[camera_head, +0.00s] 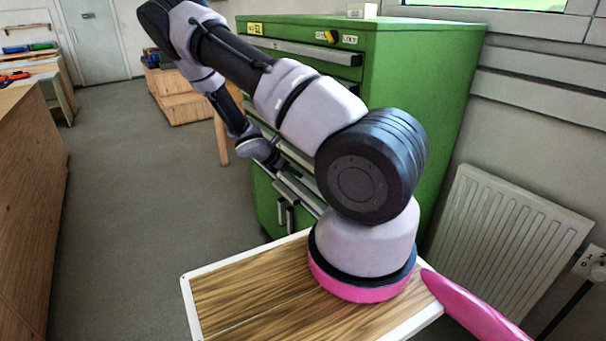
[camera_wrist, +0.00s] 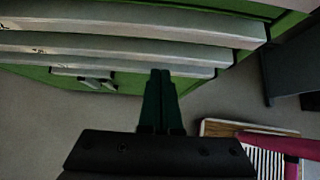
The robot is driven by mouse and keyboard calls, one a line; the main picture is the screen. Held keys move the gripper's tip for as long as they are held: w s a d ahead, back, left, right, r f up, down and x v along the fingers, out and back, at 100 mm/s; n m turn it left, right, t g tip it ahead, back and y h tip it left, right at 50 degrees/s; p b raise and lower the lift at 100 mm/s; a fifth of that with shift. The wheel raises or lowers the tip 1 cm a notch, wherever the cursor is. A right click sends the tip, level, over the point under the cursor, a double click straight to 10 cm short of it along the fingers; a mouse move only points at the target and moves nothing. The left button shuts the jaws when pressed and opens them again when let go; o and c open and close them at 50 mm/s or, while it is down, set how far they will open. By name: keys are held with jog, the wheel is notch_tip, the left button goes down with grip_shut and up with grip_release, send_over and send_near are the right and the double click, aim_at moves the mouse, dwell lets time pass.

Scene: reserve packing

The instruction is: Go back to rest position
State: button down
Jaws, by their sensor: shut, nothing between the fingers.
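My gripper (camera_wrist: 160,75) shows in the wrist view as two dark green fingers lying side by side, shut with nothing between them. It points toward the front of the green drawer cabinet (camera_head: 425,110), whose pale drawer handles cross the top of the wrist view. In the head view my arm reaches up and left from its pink base and then bends down beside the cabinet front. The gripper end there is small and partly hidden against the drawers, so I cannot tell whether it touches them.
A wood-topped board with a white rim (camera_head: 225,318) lies under my arm base. A radiator (camera_head: 510,245) stands at the right wall. A wooden bench (camera_head: 30,200) runs along the left, wooden boxes (camera_head: 180,95) stand further back. The grey floor (camera_head: 130,220) between is clear.

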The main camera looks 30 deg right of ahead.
jog(key=v, duration=0.8)
jog(key=shift+a+r, duration=0.15)
jog(key=shift+r, duration=0.05)
